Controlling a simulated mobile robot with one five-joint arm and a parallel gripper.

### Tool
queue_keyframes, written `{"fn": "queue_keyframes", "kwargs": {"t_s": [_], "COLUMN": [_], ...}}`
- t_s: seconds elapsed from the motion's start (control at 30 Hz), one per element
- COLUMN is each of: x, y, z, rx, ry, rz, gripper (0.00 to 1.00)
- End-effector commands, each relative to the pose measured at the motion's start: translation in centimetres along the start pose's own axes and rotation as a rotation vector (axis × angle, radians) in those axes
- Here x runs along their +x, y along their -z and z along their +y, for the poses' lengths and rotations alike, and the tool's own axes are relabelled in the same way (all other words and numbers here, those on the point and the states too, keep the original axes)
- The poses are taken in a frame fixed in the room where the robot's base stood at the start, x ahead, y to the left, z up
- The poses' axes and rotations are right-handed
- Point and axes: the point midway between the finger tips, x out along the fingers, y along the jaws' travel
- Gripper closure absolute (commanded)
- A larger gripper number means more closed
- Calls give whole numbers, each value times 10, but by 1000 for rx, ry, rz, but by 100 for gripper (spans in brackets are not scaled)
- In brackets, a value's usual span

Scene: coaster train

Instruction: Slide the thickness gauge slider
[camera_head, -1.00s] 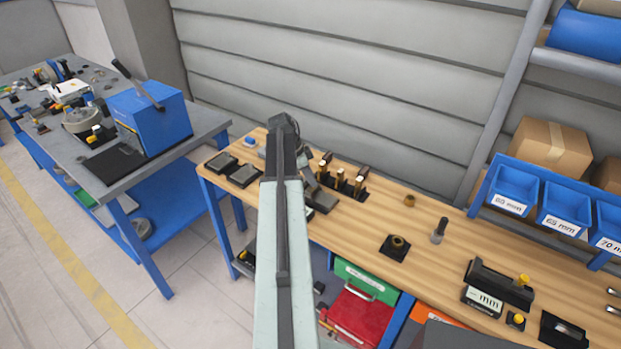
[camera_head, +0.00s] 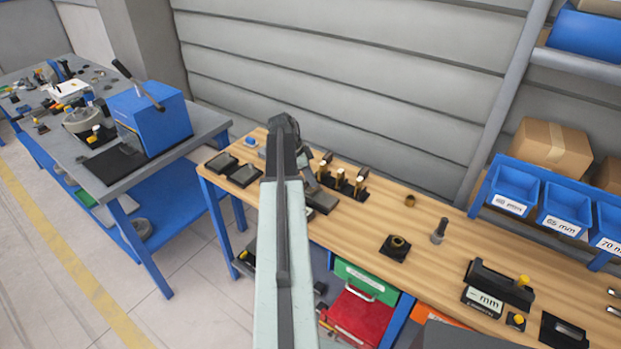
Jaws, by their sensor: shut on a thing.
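A black gauge-like device (camera_head: 498,287) with a white "mm" display stands on the wooden bench at the right. It looks like the thickness gauge. A yellow knob (camera_head: 523,280) sits at its right end; I cannot tell whether this is the slider. My arm reaches up the middle of the picture, and its dark far end is over the left part of the bench, well away from this device. My gripper's fingers are hidden behind the arm, so what they touch does not show.
Brass-topped posts (camera_head: 341,180), a dark grey block (camera_head: 320,201) and black trays (camera_head: 244,174) are near my arm's end on the wooden bench (camera_head: 440,277). A bushing on a black base (camera_head: 395,247) stands mid-bench. Blue bins (camera_head: 515,190) are at right; a blue press (camera_head: 152,118) is at left.

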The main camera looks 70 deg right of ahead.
Motion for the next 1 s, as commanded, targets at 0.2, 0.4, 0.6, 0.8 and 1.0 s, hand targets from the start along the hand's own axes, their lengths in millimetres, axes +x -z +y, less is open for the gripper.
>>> {"fn": "queue_keyframes", "kwargs": {"t_s": [0.2,0.4,0.6,0.8,1.0], "x": [0,4,10,10,10], "y": [0,11,24,23,23], "z": [0,13,26,25,25], "rx": [0,3,1,1,1], "ry": [1,0,0,0,0], "rz": [-1,0,0,0,0], "gripper": [100,100,100,74,56]}}
